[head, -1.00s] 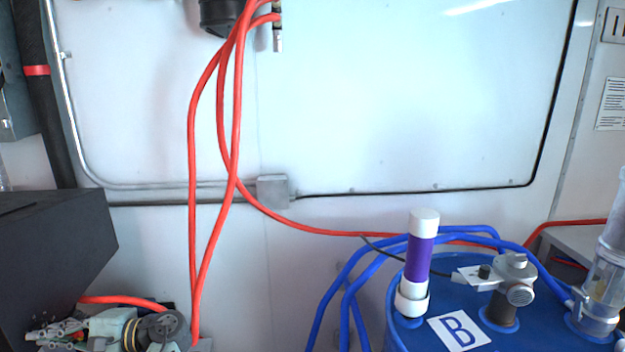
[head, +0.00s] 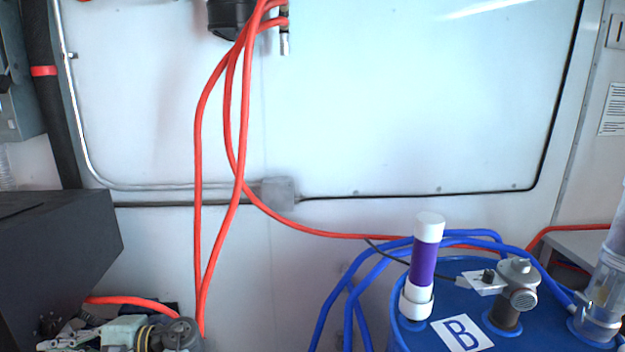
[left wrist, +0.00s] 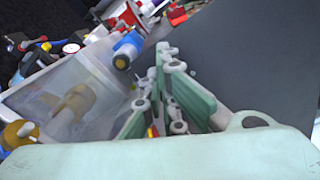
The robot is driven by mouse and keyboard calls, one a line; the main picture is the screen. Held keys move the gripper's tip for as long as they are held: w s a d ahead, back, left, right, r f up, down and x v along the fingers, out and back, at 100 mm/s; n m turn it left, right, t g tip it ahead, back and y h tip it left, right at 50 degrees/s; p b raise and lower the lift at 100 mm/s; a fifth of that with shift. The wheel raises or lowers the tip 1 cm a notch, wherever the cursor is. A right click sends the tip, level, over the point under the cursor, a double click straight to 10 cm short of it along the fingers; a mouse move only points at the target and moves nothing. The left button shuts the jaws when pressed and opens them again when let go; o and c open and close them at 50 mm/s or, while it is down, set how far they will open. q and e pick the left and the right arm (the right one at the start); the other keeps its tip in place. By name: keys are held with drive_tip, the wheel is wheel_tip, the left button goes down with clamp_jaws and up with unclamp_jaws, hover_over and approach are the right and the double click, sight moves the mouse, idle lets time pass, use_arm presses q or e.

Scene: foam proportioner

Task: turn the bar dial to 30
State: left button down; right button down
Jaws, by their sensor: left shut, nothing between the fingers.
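I cannot make out the bar dial in either view. My left gripper (head: 50,342) shows at the bottom left of the head view, beside the dark box and partly cut off by the lower edge. In the left wrist view its pale green fingers (left wrist: 168,82) are shut with nothing held. A small round gauge (left wrist: 71,48) and red parts (left wrist: 125,15) show beyond them in the left wrist view, too blurred to read. My right gripper is in neither view.
A dark box (head: 60,245) stands at left, its dark face (left wrist: 255,60) close to my left fingers. A clear-walled container (left wrist: 75,90) lies left of them. Red hoses (head: 198,160) hang in the middle. A blue drum marked B (head: 405,335) stands at right.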

sight(51, 327)
use_arm(q)
drive_tip(key=w+d+r+m+t+h+p, duration=0.1)
drive_tip(key=w+d+r+m+t+p, duration=0.1)
drive_tip(key=d+r+m+t+p, duration=0.3)
drive_tip(key=shift+s+a+f+n+g+p, duration=0.15)
drive_tip(key=shift+a+f+n, duration=0.25)
drive_tip(key=shift+a, duration=0.8)
drive_tip(key=shift+a+f+n+g+p, duration=0.25)
drive_tip(key=shift+a+n, duration=0.15)
drive_tip(key=shift+a, duration=0.85)
drive_tip(key=shift+s+a+f+n+g+p, duration=0.15)
drive_tip(key=shift+a+f+n, duration=0.25)
drive_tip(key=shift+a, duration=0.8)
drive_tip(key=shift+w+d+f+b, duration=0.1)
drive_tip(key=shift+w+f+b, duration=0.05)
drive_tip(key=shift+f+b, duration=0.15)
drive_tip(key=shift+f, duration=0.15)
